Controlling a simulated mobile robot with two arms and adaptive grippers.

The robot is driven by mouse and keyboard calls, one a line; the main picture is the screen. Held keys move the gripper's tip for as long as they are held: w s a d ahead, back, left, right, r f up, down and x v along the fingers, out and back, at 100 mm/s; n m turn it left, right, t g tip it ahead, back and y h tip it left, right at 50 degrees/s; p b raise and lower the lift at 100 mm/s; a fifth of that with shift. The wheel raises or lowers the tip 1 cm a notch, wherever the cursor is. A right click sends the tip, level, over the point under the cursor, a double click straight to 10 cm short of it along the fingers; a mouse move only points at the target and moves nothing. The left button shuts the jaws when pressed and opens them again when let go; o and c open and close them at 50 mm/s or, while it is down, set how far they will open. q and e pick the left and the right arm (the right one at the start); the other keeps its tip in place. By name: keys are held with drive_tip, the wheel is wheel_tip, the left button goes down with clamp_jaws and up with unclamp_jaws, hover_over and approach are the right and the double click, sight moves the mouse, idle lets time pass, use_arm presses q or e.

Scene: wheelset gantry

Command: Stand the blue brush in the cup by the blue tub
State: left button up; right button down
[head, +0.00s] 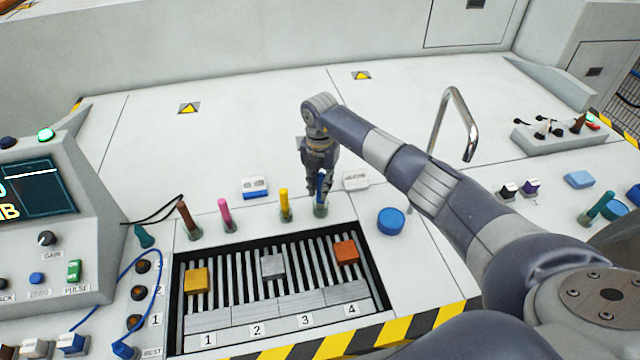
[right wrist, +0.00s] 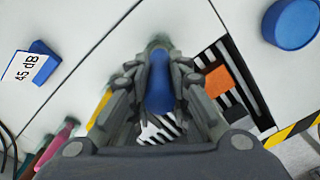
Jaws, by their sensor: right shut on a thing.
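The blue brush (head: 321,186) stands about upright behind the slotted tray, its lower end at a greenish cup (head: 320,210). My right gripper (head: 319,182) points down and is shut on the brush's upper part. The right wrist view looks along the blue handle (right wrist: 160,85) between the two fingers. Whether the brush's foot rests on the cup's bottom is hidden. A round blue tub (head: 391,221) stands to the right of this cup; it also shows in the right wrist view (right wrist: 290,22). My left gripper is not in view.
Brown (head: 186,215), pink (head: 225,210) and yellow (head: 284,203) brushes stand in a row to the left. The slotted tray (head: 376,292) lies in front. A bent metal handle (head: 457,110) rises behind my right arm. A teal stick (head: 601,206) leans at far right.

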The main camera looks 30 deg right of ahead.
sight(320, 176)
drive_tip(key=c, duration=1.4)
unclamp_jaws()
wheel_tip(320, 176, up, 7)
drive_tip(key=shift+r, duration=0.2)
drive_tip(key=shift+a+f, duration=0.1)
